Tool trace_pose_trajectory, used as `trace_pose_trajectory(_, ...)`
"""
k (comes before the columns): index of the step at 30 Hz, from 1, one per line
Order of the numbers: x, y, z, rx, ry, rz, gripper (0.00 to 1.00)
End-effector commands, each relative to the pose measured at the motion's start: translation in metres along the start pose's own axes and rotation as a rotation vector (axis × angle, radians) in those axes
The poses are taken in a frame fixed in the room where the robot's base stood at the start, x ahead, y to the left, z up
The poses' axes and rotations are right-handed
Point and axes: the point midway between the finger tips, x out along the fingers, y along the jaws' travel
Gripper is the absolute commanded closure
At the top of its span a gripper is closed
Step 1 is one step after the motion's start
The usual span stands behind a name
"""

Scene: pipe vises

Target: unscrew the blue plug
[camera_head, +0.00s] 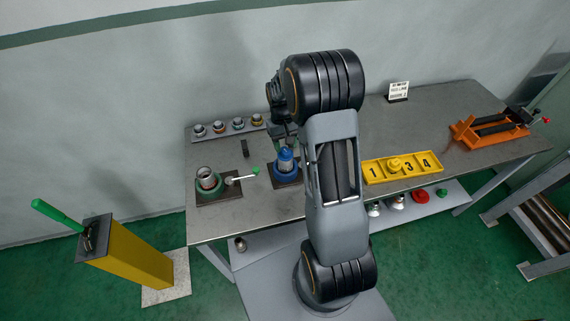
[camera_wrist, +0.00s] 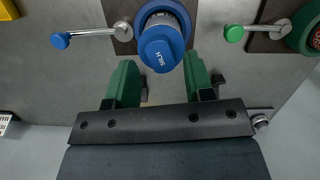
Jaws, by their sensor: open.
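The blue plug (camera_head: 286,157) stands upright on a pipe in the blue vise (camera_head: 279,170) on the table. A lever with a blue knob (camera_wrist: 61,40) extends left from this vise. My gripper (camera_wrist: 159,60) is open, with its green fingers on either side of the plug's near edge. I cannot tell whether either finger touches it. In the head view my arm hides part of the gripper and the blue vise.
A green vise (camera_head: 209,184) with a green-knobbed lever (camera_head: 256,171) stands to the left. A yellow numbered tray (camera_head: 375,172) holding a yellow piece, an orange vise (camera_head: 490,128) and a small sign (camera_head: 398,91) are to the right. Several fittings line a rack (camera_head: 228,128) behind.

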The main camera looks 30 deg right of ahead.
Motion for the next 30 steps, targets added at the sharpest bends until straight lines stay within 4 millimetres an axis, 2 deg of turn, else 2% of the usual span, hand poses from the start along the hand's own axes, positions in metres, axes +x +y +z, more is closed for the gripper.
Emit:
trace_pose_trajectory(7,0.004,0.000,-0.001,0.003,0.000,-0.001,0.52)
trace_pose_trajectory(16,0.021,0.000,-0.004,0.004,0.001,-0.001,0.52)
trace_pose_trajectory(30,0.022,0.000,-0.002,0.005,0.000,-0.001,0.52)
